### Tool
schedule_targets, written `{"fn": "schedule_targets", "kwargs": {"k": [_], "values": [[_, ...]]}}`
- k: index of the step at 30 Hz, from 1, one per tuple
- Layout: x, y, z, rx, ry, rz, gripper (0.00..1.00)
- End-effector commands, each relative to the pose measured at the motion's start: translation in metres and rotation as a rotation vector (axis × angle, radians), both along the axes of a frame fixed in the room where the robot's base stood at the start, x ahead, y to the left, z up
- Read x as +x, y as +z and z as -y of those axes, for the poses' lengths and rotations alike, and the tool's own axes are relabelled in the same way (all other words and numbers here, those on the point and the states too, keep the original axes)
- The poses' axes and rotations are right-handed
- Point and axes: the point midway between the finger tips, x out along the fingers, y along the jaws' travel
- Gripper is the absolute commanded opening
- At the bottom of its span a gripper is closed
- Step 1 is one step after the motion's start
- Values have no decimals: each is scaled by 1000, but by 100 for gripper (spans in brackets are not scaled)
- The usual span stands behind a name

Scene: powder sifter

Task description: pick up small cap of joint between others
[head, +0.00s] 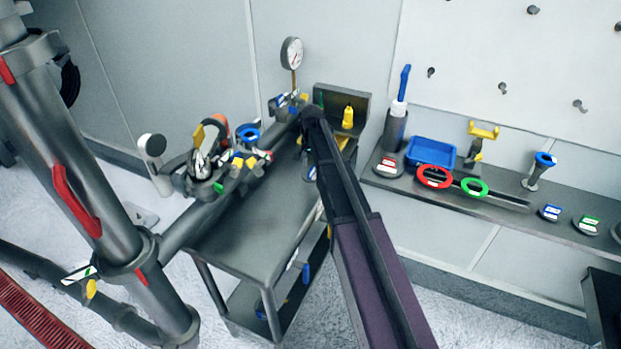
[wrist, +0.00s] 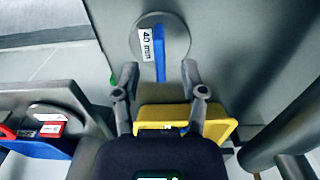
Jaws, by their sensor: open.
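A round grey cap (wrist: 177,30) with a white "40 mm" label and a blue upright grip (wrist: 159,60) shows at the top of the wrist view. My gripper (wrist: 160,68) is open, with one finger on each side of the blue grip and nothing clamped. Another grey disc (wrist: 50,108) with a red-and-white label lies at the left of the wrist view. I cannot tell from the labels which cap is the small one.
A yellow part (wrist: 222,128) lies under my fingers, and a thick grey pipe (wrist: 277,150) stands at right. In the head view, a grey cart (head: 245,240) is below my arm. The wall shelf (head: 510,198) holds a blue tray (head: 431,152) and several labelled discs.

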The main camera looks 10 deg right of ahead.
Motion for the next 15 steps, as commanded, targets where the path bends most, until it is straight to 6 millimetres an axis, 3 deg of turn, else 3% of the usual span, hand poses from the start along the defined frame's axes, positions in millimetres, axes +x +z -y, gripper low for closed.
{"fn": "schedule_targets", "kwargs": {"k": [6, 15], "values": [[0, -21, -1, 0, 0, 0, 54], [0, -32, -1, 0, 0, 0, 54]]}}
